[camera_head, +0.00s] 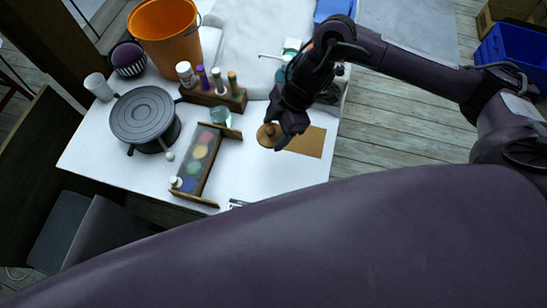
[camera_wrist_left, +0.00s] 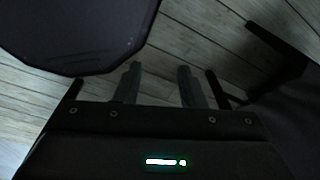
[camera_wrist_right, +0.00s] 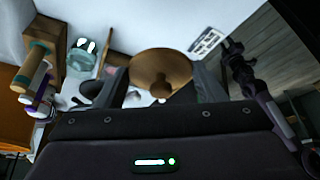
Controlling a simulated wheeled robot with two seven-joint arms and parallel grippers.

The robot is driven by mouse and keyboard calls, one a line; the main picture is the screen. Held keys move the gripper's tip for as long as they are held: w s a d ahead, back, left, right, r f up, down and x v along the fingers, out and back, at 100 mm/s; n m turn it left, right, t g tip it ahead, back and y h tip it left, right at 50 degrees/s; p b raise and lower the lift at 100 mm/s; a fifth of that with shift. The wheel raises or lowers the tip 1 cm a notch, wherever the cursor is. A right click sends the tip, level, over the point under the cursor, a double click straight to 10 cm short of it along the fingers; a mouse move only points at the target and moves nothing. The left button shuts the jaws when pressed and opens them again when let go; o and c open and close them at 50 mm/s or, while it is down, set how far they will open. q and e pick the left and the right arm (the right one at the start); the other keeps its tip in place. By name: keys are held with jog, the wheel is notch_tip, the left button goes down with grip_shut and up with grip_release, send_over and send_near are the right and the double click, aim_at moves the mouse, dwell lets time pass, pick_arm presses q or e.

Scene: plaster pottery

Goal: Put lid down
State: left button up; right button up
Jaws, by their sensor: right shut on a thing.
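A round wooden lid with a small knob (camera_head: 268,136) is in my right gripper (camera_head: 281,132), over the white table near the brown board. In the right wrist view the lid (camera_wrist_right: 155,66) lies between the two fingers, its knob facing the camera. I cannot tell how high it is above the table. A small clear glass jar (camera_head: 220,116) stands to the left of the lid; it also shows in the right wrist view (camera_wrist_right: 82,54). My left gripper (camera_wrist_left: 159,84) is open and empty over the plank floor.
The white table (camera_head: 265,178) holds a brown board (camera_head: 309,142), a paint box (camera_head: 198,158), a bottle rack (camera_head: 215,96), a dark turntable (camera_head: 144,117), an orange bucket (camera_head: 165,38) and a white cup (camera_head: 99,87). The table's front right is clear.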

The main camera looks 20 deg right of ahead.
jog(key=p, duration=0.1)
send_over(271, 163)
jog(key=d, duration=0.1)
jog(key=f, duration=1.3)
jog(key=shift+d+f, duration=0.1)
jog(key=shift+d, duration=0.1)
notch_tip(271, 163, down, 4)
jog(key=shift+s+r, duration=0.1)
pick_arm(q)
jog(key=shift+d+r, duration=0.45)
jog(key=shift+r, duration=0.3)
pick_arm(e)
jog(key=shift+f, duration=0.2)
jog(key=shift+f, duration=0.15)
jog(key=o, duration=1)
jog(key=shift+c, duration=0.2)
pick_arm(q)
jog(key=shift+a+f, duration=0.1)
